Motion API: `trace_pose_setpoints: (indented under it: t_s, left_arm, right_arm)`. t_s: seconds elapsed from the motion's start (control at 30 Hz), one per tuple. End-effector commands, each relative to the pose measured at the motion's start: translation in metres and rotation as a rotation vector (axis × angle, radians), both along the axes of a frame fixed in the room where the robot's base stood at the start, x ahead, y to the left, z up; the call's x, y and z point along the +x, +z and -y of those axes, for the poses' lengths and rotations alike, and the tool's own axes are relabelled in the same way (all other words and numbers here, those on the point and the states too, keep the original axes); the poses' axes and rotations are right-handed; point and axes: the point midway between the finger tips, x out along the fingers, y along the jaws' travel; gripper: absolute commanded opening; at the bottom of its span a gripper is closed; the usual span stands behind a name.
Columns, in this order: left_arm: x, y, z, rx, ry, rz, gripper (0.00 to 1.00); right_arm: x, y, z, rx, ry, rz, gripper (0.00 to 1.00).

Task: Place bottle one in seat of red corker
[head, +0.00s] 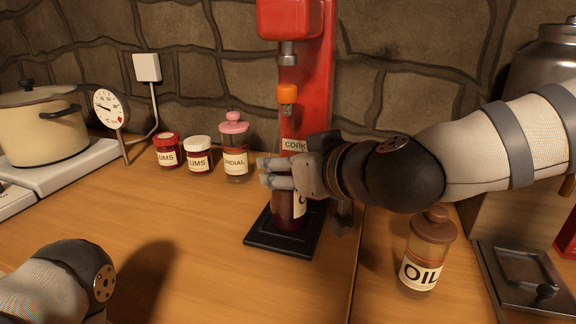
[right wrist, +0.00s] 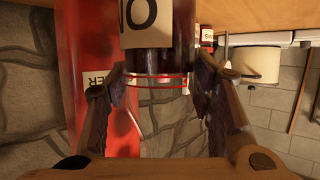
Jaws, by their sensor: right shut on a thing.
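Bottle one (head: 289,212), dark red with a pale label, is upright over the black base plate (head: 262,240) of the red corker (head: 312,90). Its lower end appears at the seat, but I cannot tell whether it touches. My right gripper (head: 277,173) comes from the right and is shut around the bottle, hiding its upper part. In the right wrist view the bottle (right wrist: 158,60) lies between the two fingers (right wrist: 158,92), with the red corker (right wrist: 88,60) beside it at left. My left gripper is out of view; only part of my left arm shows.
An oil jar (head: 422,262) stands right, below my right arm. A pot (head: 38,130) is far left. The front middle of the table (head: 200,265) is clear.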

Motion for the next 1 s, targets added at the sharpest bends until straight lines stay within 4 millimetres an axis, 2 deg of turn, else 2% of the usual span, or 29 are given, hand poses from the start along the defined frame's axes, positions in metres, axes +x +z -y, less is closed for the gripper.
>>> trace_pose_setpoints:
  t_s: [0.03,0.07,0.13,0.4,0.53,0.67,0.8,1.0]
  left_arm:
    - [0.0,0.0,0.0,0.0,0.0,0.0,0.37]
    - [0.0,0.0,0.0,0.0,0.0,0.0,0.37]
    - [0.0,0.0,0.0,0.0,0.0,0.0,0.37]
    - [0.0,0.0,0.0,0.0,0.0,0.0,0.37]
    - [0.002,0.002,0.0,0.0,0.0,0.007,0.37]
    - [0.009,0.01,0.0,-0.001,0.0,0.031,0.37]
    - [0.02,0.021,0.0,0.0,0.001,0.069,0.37]
    - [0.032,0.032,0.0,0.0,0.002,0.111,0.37]
  right_arm:
    - [0.0,-0.001,0.0,0.0,0.0,0.002,0.0]
    - [0.0,-0.002,0.0,-0.001,0.0,-0.001,0.54]
    - [0.0,-0.002,0.0,-0.001,0.0,-0.001,0.69]
    - [0.0,-0.002,0.0,-0.001,0.0,-0.001,0.69]
    - [-0.005,0.006,0.003,-0.001,0.001,0.002,0.69]
    - [-0.027,0.02,0.015,-0.001,0.001,0.009,0.69]
    - [-0.057,0.037,0.033,0.0,-0.001,0.013,0.69]
    - [-0.089,0.05,0.052,0.0,0.0,0.01,0.69]
